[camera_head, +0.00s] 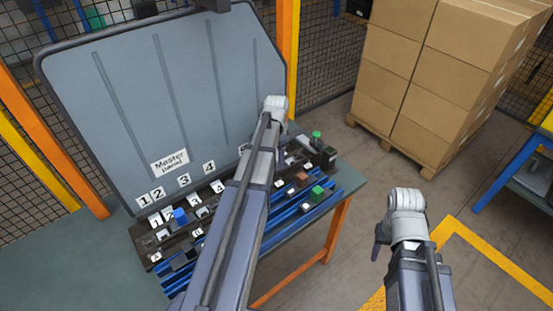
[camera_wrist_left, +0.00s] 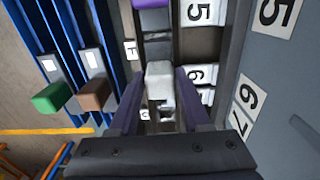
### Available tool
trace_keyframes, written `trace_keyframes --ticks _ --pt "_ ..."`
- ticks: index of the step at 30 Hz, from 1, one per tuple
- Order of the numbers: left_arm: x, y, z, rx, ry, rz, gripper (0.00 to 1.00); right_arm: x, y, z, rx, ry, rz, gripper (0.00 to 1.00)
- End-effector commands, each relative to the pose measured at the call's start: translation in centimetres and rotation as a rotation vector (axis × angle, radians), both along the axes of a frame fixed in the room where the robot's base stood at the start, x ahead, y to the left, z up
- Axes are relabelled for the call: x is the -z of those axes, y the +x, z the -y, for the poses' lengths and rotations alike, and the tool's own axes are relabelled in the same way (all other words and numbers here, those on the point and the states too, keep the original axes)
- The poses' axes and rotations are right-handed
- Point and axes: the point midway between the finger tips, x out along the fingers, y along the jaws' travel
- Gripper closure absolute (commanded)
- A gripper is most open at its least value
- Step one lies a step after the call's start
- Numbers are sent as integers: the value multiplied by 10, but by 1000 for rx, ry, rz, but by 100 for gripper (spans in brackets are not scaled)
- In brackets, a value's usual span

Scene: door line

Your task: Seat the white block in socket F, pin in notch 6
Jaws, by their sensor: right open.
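The white block (camera_wrist_left: 160,82) is between the two dark fingers of my left gripper (camera_wrist_left: 161,86) in the left wrist view, and the gripper looks shut on it. The block is over the dark socket row, near the plates marked 6 (camera_wrist_left: 196,75). The socket under it is mostly hidden by the block and fingers, and its letter and the pin are not clear. In the head view my left arm covers this spot and its gripper is hidden. My right gripper (camera_head: 381,241) is open, pointing down, off to the right of the bench.
A purple block (camera_wrist_left: 151,3) sits farther along the row. Brown (camera_wrist_left: 94,95) and green (camera_wrist_left: 50,98) blocks are on the blue rails (camera_wrist_left: 75,60). A blue block (camera_head: 180,216) stands near plate 2. The grey panel (camera_head: 150,100) rises behind the row. Stacked cartons (camera_head: 430,75) stand apart.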

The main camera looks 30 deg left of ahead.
Motion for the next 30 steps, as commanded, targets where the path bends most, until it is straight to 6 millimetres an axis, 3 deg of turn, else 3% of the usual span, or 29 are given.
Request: trace_keyframes --ticks 7,20,30 --pt "0 0 0 0 0 0 25 0 0 0 0 0 0 50" --pt "-8 0 0 0 0 0 25 -8 0 0 0 0 0 50" --pt "-47 0 0 0 0 0 25 -47 0 0 0 0 0 50"
